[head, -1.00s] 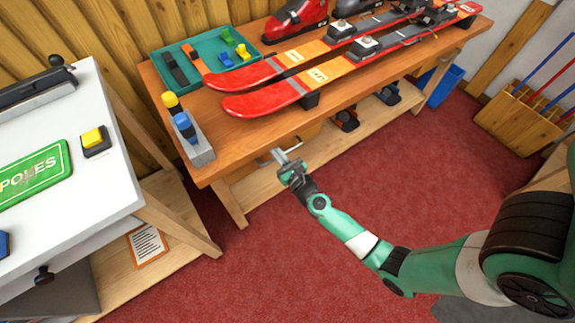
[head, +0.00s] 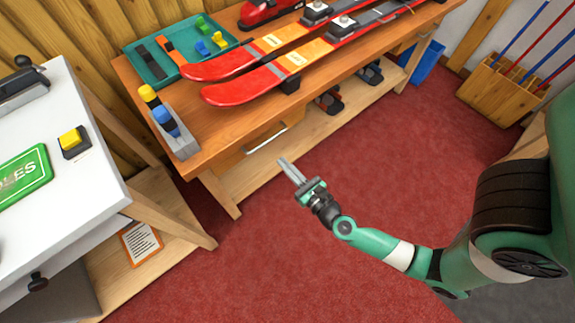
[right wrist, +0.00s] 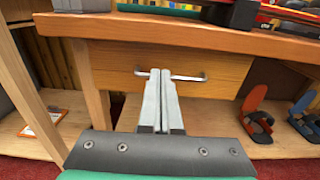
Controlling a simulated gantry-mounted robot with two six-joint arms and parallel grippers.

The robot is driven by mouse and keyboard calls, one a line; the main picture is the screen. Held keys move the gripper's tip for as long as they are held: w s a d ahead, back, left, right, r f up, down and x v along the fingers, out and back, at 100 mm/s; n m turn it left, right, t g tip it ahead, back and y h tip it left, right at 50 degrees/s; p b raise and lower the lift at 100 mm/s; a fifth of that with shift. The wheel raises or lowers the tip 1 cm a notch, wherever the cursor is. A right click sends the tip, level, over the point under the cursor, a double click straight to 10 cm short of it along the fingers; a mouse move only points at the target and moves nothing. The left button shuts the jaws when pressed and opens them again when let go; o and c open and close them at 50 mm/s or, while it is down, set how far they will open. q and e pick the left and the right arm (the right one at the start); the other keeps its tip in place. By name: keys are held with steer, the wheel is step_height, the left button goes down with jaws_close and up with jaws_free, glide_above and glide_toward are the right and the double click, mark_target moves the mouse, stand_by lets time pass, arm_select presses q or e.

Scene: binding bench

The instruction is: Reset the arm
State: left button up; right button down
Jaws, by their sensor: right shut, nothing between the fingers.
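My right gripper (head: 291,171) is shut and empty, held out over the red floor in front of the wooden bench in the head view. In the right wrist view its two fingers (right wrist: 165,98) lie side by side and point toward a wooden drawer (right wrist: 112,72). The drawer has a metal bar handle (right wrist: 190,78), partly hidden behind the fingers. In the head view the drawer handle (head: 267,141) shows beyond the fingertips, with a gap between. The drawer looks closed. My left gripper is not in view.
Red skis (head: 245,88), a teal tray (head: 150,68) and a grey block with yellow and blue pieces (head: 180,143) sit on the bench (head: 215,140). A white table (head: 90,178) stands left. Bindings (head: 328,100) lie on the lower shelf. Open red floor (head: 270,265) surrounds my arm.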

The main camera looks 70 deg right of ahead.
steer(key=shift+s+a, duration=0.15)
steer(key=shift+s, duration=0.1)
